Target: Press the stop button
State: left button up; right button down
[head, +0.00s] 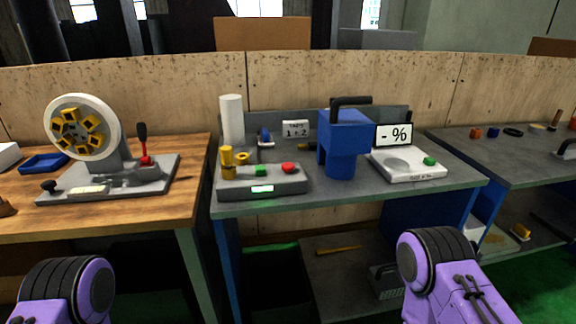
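A red button (289,168) sits on the top right of a low grey control box (284,185). I take it to be the stop button; no label on it is readable. A green button (260,170) is to its left, and a small lit green display (262,189) is on the box's front face. The box stands near the front left edge of the middle grey table (400,197). Only purple and black links of my two arms show, at the bottom left and bottom right. Neither gripper is in view, and nothing covers the red button.
Behind the box stand a white cylinder (232,120) and a "1 + 2" sign (296,129). A blue machine (345,140) and a white scale-like device (410,166) stand to the right. A wheel machine (84,128) is on the left wooden table (150,209).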

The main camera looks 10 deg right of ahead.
aim_at(287, 167)
jog(key=u, duration=0.3)
jog(key=i, duration=1)
jog(key=z, duration=0.25)
